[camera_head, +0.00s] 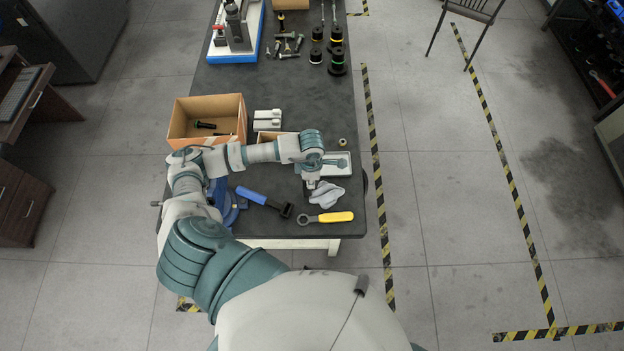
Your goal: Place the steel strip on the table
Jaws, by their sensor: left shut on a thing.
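My left arm reaches in over the dark table (300,95). I cannot tell whether the piece touches the table. My right gripper is not in view.
A cardboard box (208,117) stands at the left, with white blocks (267,119) beside it. A blue-handled tool (252,195) and a yellow-handled wrench (330,217) lie in front. A machine (237,30) and several dark weights (337,60) stand farther back. The table's middle is clear.

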